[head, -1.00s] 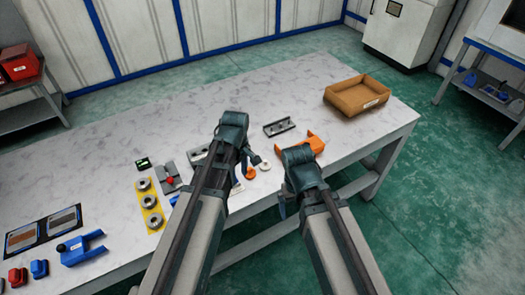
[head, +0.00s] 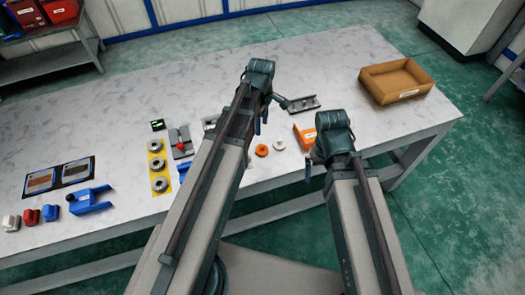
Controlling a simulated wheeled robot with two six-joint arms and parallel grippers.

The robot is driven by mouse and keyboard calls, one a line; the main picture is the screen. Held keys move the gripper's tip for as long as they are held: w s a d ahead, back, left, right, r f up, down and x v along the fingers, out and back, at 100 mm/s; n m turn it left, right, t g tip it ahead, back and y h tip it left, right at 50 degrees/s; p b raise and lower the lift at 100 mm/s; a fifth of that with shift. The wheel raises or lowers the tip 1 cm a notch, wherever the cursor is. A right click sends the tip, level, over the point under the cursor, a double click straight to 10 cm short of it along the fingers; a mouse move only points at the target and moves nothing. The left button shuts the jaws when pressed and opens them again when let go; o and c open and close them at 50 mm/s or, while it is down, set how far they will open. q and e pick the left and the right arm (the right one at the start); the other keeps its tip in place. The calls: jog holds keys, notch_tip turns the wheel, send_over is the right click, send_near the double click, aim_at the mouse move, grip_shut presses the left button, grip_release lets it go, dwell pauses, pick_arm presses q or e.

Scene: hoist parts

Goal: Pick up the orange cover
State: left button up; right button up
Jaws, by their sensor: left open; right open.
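The orange cover (head: 305,137) lies on the grey-white table, right of the middle. Its right part is hidden behind my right gripper. My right gripper (head: 309,168) is at the table's front edge, just beside the cover in the picture; it is open, and I see no cover held in it. Whether it touches the cover I cannot tell. My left gripper (head: 262,118) is open and empty, above the table to the left of the cover. Its arm hides part of the table behind it.
A brown open box (head: 396,82) stands at the back right. A grey rail part (head: 298,104) lies behind the cover. An orange ring (head: 262,150) and a white ring (head: 279,145) lie left of it. A blue bracket (head: 90,201) and a yellow strip with rings (head: 155,146) are further left.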

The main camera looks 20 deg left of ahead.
aim_at(262, 145)
pick_arm(q)
jog(key=shift+f+b, duration=5.5)
jog(key=shift+f, duration=0.5)
jog(key=shift+r, duration=0.1)
grip_shut()
